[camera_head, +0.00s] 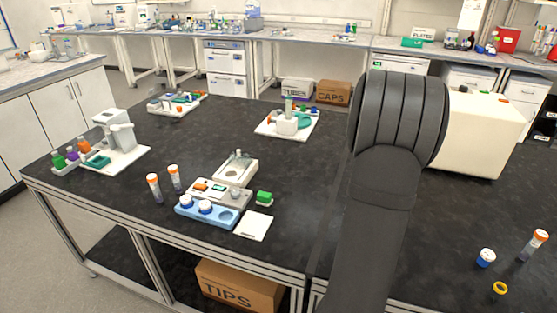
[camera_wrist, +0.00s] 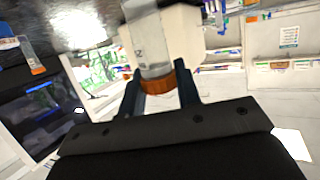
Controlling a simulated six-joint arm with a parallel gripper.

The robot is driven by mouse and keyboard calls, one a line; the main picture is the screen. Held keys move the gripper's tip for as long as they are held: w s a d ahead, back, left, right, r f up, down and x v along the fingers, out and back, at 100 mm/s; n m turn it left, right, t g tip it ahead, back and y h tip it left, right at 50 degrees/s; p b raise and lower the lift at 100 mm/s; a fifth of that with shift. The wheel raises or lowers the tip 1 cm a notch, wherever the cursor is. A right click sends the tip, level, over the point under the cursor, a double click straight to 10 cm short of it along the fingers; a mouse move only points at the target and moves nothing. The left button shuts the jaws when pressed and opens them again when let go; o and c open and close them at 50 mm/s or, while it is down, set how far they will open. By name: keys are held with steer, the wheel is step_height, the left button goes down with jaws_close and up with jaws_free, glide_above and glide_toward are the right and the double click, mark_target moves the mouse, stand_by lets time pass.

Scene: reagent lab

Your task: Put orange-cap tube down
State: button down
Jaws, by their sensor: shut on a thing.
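My gripper (camera_wrist: 160,84) is shut on the orange cap (camera_wrist: 172,82) of a clear tube (camera_wrist: 151,45) in the wrist view. The tube's body points away from the fingers, toward the dark tabletop at the top of that picture. Its far end is cut off by the frame edge, so I cannot tell whether it touches anything. In the head view my gripper and the held tube are hidden behind my dark arm. Another orange-cap tube (camera_head: 535,244) stands on the right table. Two more orange-cap tubes (camera_head: 154,187) (camera_head: 174,177) stand on the left table.
A blue-and-white capped piece (camera_head: 486,257) and a yellow ring (camera_head: 500,287) lie on the right table. A large beige box (camera_head: 483,135) stands behind my arm. A blue rack (camera_head: 206,213), devices and a white pad (camera_head: 253,225) occupy the left table's front.

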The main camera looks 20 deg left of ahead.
steer(key=w+a+r+n+y, duration=0.2)
steer(key=a+n+y, duration=0.35)
steer(key=a, duration=1.75)
steer(key=w+a+r+n+y, duration=0.1)
steer(key=a+r+n+y, duration=0.4)
steer(key=a, duration=1.9)
steer(key=s+a+n+g+y, duration=0.1)
steer(key=s+a+n+y, duration=0.3)
steer(key=a, duration=0.7)
steer(key=s+a+r+m+g+y, duration=0.1)
steer(key=s+a+g, duration=0.1)
steer(key=s+a, duration=0.6)
steer(key=s+a+n+g+y, duration=0.1)
steer(key=s+a+n+y, duration=0.15)
steer(key=a, duration=1.05)
steer(key=s+a+f+n+g+y, duration=0.1)
steer(key=s+a+f+g, duration=0.1)
steer(key=s+a, duration=0.45)
step_height(320, 180, down, 10)
steer(key=shift+w+a, duration=0.25)
steer(key=shift+w, duration=0.1)
steer(key=shift+f, duration=0.15)
